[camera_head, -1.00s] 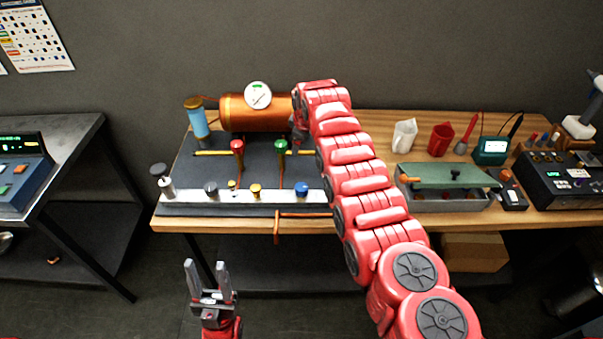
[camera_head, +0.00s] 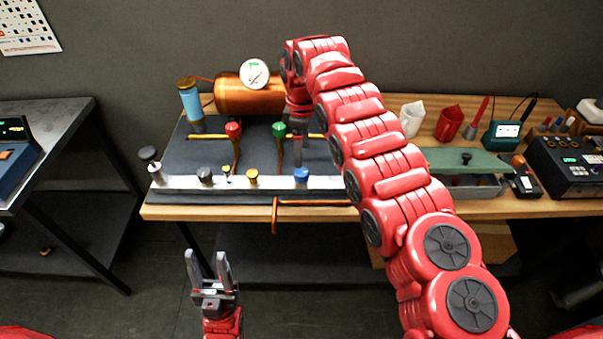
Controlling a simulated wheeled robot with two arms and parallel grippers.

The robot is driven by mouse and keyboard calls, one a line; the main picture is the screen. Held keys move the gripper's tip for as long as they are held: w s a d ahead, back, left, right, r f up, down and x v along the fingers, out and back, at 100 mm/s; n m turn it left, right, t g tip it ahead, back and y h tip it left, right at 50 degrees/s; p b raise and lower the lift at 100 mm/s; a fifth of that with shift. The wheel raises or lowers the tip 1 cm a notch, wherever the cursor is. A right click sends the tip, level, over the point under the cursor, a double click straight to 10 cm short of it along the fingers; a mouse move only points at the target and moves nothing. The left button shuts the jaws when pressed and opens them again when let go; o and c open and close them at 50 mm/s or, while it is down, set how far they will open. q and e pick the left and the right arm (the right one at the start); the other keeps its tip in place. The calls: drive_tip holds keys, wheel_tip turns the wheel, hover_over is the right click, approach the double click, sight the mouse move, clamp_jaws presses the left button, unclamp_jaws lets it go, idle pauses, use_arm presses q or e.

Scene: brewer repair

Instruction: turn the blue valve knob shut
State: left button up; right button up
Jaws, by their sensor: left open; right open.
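The blue valve knob (camera_head: 301,174) sits on the pale front rail (camera_head: 270,183) of the brewer rig, at its right part. My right gripper (camera_head: 298,150) hangs pointing down just above and behind the blue knob in this view, apart from it as far as I can see. It is open, but its fingers are small and partly hard to make out. My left gripper (camera_head: 208,262) is open and empty, pointing up in front of the table, well below the rig.
Red (camera_head: 233,129) and green (camera_head: 279,130) knobs stand behind the rail. Black and yellow knobs (camera_head: 252,176) sit left of the blue one. A copper boiler (camera_head: 245,97) with a gauge stands behind. A bent copper tube (camera_head: 275,215) juts over the front edge.

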sight(301, 172)
wheel_tip(301, 172, down, 7)
drive_tip(key=shift+a+f+p, duration=0.1)
drive_tip(key=shift+f+p, duration=0.05)
drive_tip(key=shift+p, duration=0.8)
drive_tip(key=shift+s+f, duration=0.1)
drive_tip(key=shift+f, duration=0.3)
clamp_jaws()
